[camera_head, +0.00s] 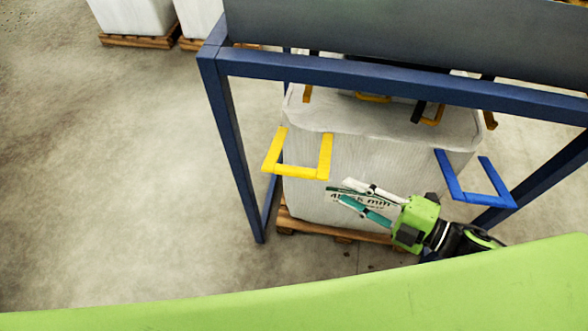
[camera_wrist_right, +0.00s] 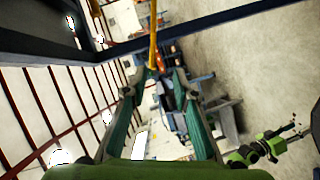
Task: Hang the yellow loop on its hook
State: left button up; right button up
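The yellow loop (camera_head: 325,158) is a flat U-shaped strap at the near left top corner of the white bulk bag (camera_head: 320,185). It sticks out toward me. Part of a yellow strap (camera_wrist_right: 152,45) shows beyond the fingertips in the right wrist view. My right gripper (camera_head: 342,190) is open and empty, in front of the bag, below and right of the yellow loop and apart from it. Its two teal fingers also show in the right wrist view (camera_wrist_right: 152,82). I cannot make out the yellow loop's hook. A green arm end shows small at the lower right of the right wrist view; its fingers are unclear.
A blue steel frame (camera_head: 400,92) stands around the bag, its beam above and posts beside it. A blue loop (camera_head: 475,190) sticks out at the bag's near right corner. Orange-yellow straps (camera_head: 432,116) show behind the beam. The bag stands on a wooden pallet (camera_head: 340,232).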

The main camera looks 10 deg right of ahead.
aim_at(308, 177)
jog(key=shift+n+g+y, duration=0.3)
jog(key=shift+n+y, duration=0.2)
jog(key=shift+y, duration=0.1)
jog(key=x, duration=0.4)
jog(key=r+p+x, duration=0.1)
jog(key=x, duration=0.3)
jog(key=s+a+p+x, duration=0.1)
jog(key=x, duration=0.3)
jog(key=shift+w+a+r, duration=0.3)
jog(key=shift+a+r, duration=0.05)
jog(key=shift+w+a+f, duration=0.15)
jog(key=shift+w+a, duration=0.15)
jog(key=shift+a, duration=0.15)
pick_arm(q)
jog(key=shift+d+r, duration=0.3)
jog(key=shift+r, duration=0.25)
jog(key=shift+d+r, duration=0.25)
jog(key=shift+r, duration=0.25)
jog(key=shift+d, duration=0.1)
pick_arm(e)
grip_shut()
